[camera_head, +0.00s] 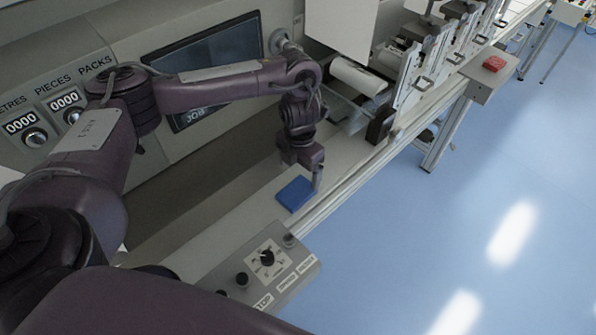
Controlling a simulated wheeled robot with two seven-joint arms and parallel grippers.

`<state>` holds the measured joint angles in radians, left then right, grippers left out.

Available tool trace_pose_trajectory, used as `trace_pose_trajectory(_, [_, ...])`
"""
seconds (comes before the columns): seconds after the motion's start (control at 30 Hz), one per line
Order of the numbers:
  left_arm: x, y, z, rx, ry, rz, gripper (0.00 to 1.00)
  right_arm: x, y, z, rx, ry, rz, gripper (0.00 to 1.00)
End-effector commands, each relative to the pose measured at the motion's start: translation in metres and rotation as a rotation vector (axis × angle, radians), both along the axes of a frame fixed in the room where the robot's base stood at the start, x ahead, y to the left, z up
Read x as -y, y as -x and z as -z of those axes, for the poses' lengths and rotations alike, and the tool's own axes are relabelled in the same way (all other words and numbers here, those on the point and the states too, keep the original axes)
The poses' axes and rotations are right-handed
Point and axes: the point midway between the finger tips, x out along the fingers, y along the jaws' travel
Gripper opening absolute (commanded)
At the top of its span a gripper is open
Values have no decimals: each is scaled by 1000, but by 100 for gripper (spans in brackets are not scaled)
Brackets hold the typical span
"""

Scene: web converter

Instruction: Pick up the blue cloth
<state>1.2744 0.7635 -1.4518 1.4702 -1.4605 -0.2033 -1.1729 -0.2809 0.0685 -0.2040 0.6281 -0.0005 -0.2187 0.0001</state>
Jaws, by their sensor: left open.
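The blue cloth (294,194) lies flat, as a small folded square, on the light machine bed near its front edge. My left gripper (316,184) points down at the cloth's right side, with its fingertips at or just above the cloth's edge. I cannot tell whether they touch it. The left gripper is open, though the gap between its fingers is hard to see from here. My right gripper is not in view.
A control box (262,268) with a knob and buttons stands in front of the cloth. A dark screen (225,50) and counters (66,100) are on the panel behind. A white roll (358,76) and metal brackets stand beyond. Blue floor is free at right.

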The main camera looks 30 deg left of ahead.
Motion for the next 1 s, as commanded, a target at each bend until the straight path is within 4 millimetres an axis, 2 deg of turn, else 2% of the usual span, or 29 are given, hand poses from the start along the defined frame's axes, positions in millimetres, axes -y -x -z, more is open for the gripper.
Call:
trace_pose_trajectory(0.43, [-2, 2, 48, -6, 2, -3, 89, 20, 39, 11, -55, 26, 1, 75])
trace_pose_trajectory(0.53, [-4, 1, 60, -6, 1, -3, 89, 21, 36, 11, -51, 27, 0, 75])
trace_pose_trajectory(0.63, [-3, 1, 71, -3, 1, -2, 89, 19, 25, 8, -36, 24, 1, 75])
trace_pose_trajectory(0.8, [-4, 0, 77, -1, 0, 0, 89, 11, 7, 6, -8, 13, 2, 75])
trace_pose_trajectory(0.93, [-4, 0, 76, 0, 0, 0, 89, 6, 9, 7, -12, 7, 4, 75])
trace_pose_trajectory(1.0, [-4, 0, 76, 0, 0, 0, 81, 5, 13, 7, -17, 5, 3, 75])
